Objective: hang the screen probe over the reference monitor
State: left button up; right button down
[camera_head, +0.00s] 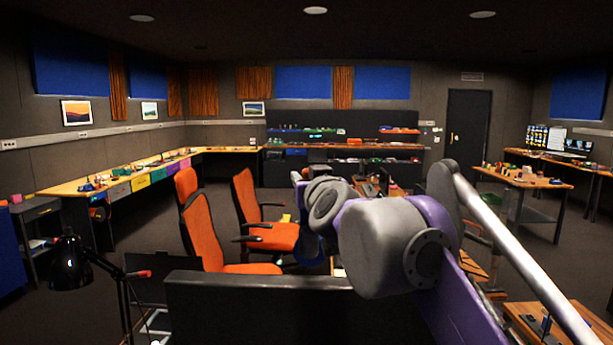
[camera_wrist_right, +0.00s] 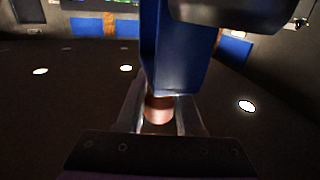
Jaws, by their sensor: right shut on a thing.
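My right arm reaches forward from the lower right of the head view. Its gripper is mostly hidden there behind my own wrist links. In the right wrist view my right gripper (camera_wrist_right: 158,118) is shut on a small copper-brown rounded piece (camera_wrist_right: 158,108), which I take to be part of the screen probe. A blue block-like body (camera_wrist_right: 178,60) rises just beyond the fingers; I cannot tell whether it is joined to the held piece. I cannot tell for sure which screen is the reference monitor. My left gripper is not in view.
A wide dark panel (camera_head: 260,308) stands close in front, with a black desk lamp (camera_head: 70,265) to its left. Orange chairs (camera_head: 205,240) stand beyond it. Lit screens (camera_head: 545,138) stand on the far right bench. The floor at centre left (camera_head: 140,225) is clear.

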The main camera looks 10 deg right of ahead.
jog(key=shift+w+p, duration=0.85)
jog(key=shift+w, duration=0.7)
jog(key=b, duration=0.4)
send_over(310, 265)
jog(key=w, duration=0.3)
jog(key=f, duration=1)
jog(key=shift+s+f, duration=0.2)
jog(key=shift+f, duration=0.05)
jog(key=shift+s+f, duration=0.15)
jog(key=shift+f, duration=0.05)
notch_tip(310, 265, down, 2)
jog(key=shift+f, duration=0.1)
pick_arm(q)
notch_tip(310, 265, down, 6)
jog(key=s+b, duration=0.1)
jog(key=b, duration=0.2)
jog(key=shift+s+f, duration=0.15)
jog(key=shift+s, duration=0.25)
pick_arm(e)
jog(key=shift+f, duration=2.8)
